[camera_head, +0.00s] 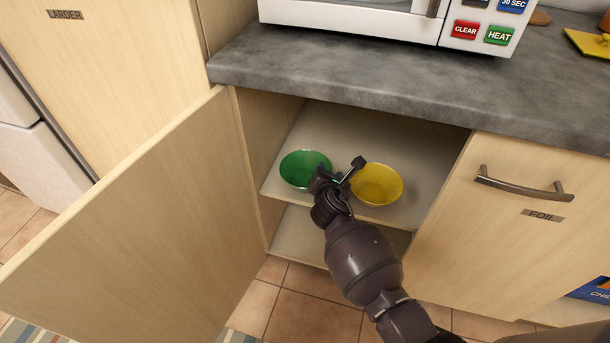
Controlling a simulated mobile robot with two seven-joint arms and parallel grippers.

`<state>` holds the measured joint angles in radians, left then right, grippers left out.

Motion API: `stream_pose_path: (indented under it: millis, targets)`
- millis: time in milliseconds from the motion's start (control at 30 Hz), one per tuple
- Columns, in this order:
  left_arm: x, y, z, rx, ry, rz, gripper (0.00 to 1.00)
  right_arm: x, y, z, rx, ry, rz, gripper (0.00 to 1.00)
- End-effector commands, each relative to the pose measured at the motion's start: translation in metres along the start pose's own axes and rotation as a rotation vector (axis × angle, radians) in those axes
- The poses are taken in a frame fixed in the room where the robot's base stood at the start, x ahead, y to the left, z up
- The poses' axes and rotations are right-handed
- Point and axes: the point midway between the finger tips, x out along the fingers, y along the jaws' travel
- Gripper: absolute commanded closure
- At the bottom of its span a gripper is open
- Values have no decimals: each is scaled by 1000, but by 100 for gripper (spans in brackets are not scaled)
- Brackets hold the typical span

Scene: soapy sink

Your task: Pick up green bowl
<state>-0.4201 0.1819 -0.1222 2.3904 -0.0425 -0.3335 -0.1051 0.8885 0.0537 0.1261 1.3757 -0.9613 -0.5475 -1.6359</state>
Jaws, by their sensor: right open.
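The green bowl (303,168) stands upright on the upper shelf inside the open cupboard, on the left. My right gripper (343,170) is open and empty, in front of the shelf. In the picture it lies between the green bowl and a yellow bowl and overlaps the right edge of the green bowl. I cannot tell whether a finger touches either bowl. My left gripper is not in view.
The yellow bowl (378,184) stands on the same shelf (330,124), close on the right. The open cupboard door (140,225) swings out at left. A grey worktop (400,75) with a microwave (350,18) lies above.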

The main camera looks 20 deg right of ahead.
Motion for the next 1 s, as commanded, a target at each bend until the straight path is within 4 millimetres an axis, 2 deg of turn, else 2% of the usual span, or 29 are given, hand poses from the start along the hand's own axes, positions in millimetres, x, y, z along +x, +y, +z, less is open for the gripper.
stream_pose_path:
  millis: [133, 400, 467, 833, 1000]
  targets:
    - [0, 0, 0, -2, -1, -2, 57, 0, 0, 1, 0, -1, 1, 52]
    - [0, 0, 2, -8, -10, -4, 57, 0, 0, 1, 0, -1, 0, 94]
    - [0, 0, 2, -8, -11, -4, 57, 0, 0, 0, 0, 0, 0, 100]
    - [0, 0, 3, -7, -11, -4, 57, -1, 0, 0, 0, 0, 0, 100]
    - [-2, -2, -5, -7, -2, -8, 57, -4, 7, 13, 0, -5, 3, 100]
